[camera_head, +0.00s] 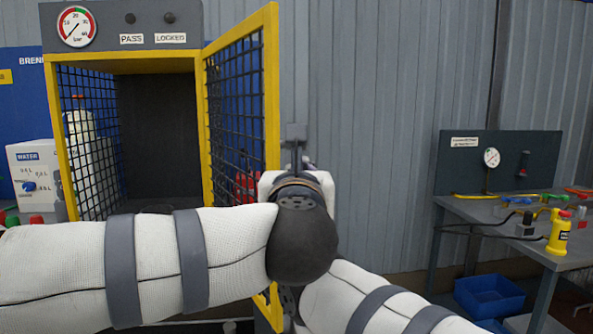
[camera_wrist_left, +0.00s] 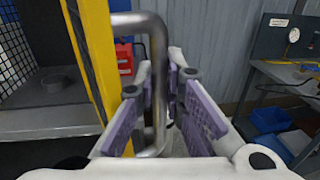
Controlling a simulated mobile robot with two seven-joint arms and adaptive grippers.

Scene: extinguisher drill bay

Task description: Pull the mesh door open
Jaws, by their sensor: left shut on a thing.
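The mesh door (camera_head: 272,90) has a yellow frame with black mesh and stands swung out from the yellow-framed cabinet (camera_head: 52,130). The cabinet front is open and its dark interior shows. In the left wrist view the door's yellow frame (camera_wrist_left: 98,60) runs down beside a bent metal handle (camera_wrist_left: 150,22). My left gripper (camera_wrist_left: 160,88) has its purple-padded fingers on both sides of the handle's upright bar and is shut on it. In the head view my left gripper (camera_head: 296,165) is at the door's free edge, mostly hidden by its wrist. My right gripper does not show.
A workbench (camera_head: 485,206) with a gauge board (camera_head: 460,160) and a yellow bottle (camera_head: 559,232) stands at right. A blue bin (camera_head: 490,296) is beneath it. A white water box (camera_head: 32,170) is left of the cabinet. Floor shows between door and bench.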

